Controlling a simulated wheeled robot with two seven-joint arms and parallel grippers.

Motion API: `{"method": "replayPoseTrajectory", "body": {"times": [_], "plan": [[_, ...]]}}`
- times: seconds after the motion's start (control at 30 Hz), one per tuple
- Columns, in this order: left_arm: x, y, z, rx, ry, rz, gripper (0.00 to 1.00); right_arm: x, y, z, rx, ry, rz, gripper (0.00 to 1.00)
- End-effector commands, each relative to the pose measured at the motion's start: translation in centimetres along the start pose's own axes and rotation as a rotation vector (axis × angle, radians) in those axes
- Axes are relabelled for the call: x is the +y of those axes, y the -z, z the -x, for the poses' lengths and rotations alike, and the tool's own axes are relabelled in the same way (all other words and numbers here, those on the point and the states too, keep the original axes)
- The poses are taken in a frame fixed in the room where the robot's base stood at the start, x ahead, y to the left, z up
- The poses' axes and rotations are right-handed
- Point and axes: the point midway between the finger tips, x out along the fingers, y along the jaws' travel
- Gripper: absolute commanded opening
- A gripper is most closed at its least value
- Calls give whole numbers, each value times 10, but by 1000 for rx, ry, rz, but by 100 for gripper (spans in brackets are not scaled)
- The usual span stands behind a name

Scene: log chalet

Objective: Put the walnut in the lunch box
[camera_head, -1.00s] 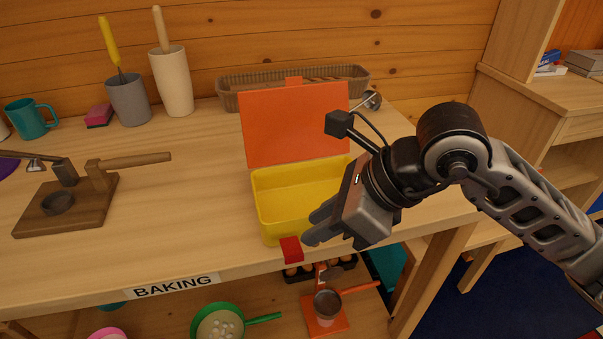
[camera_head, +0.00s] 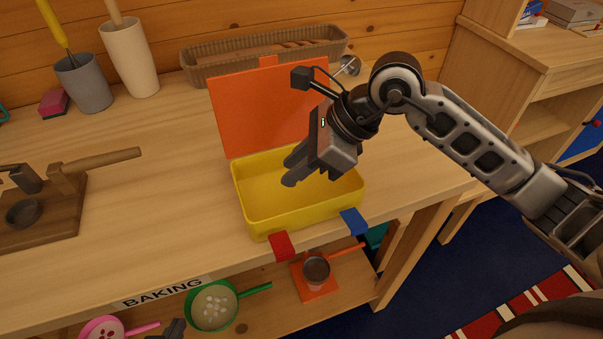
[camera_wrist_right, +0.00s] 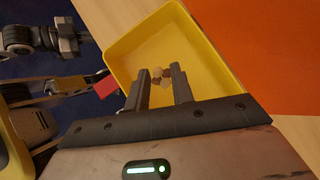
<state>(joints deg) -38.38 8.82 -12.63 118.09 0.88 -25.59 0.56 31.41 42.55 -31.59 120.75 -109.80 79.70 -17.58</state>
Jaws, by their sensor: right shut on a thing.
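The lunch box (camera_head: 306,206) is a yellow open bin with an orange lid (camera_head: 268,112) raised at its back, standing near the table's front edge. My right gripper (camera_head: 290,179) is over the inside of the box, its fingers pointing down to the left. In the right wrist view it (camera_wrist_right: 160,88) is shut on a small brown walnut (camera_wrist_right: 159,75), with the yellow box floor behind it. The walnut is hidden in the head view. My left gripper (camera_head: 172,330) shows only as a dark tip at the bottom edge; its opening cannot be judged.
Red (camera_head: 281,245) and blue (camera_head: 354,221) tabs sit at the box's front. A wooden press (camera_head: 45,205) is at the left, a long basket (camera_head: 262,53) behind the lid. A green strainer (camera_head: 212,306) and an orange board (camera_head: 318,279) lie on the lower shelf.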

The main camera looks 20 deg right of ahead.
Motion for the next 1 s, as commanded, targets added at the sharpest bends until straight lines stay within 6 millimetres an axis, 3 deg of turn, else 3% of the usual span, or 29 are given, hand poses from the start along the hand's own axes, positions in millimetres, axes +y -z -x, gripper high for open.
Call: {"method": "replayPoseTrajectory", "body": {"times": [0.27, 0.43, 0.87, 0.9, 0.97, 1.0], "plan": [[-1, 2, 0, 1, 2, -2, 0, -15, 20, -12, 1, -1, -5, 0], [-2, 7, 3, 4, 5, -3, 0, -13, 33, -30, -1, -2, -3, 0], [-1, 3, -2, 7, 8, 8, 0, -14, 39, -38, -1, 1, 1, 0], [-1, 4, -1, 5, 7, 9, 0, -14, 38, -37, -1, 1, 1, 32], [-1, 4, -1, 3, 7, 9, 0, -14, 37, -36, -1, 1, 0, 46], [-1, 5, -1, 4, 7, 9, 0, -14, 37, -36, -1, 1, 0, 46]]}}
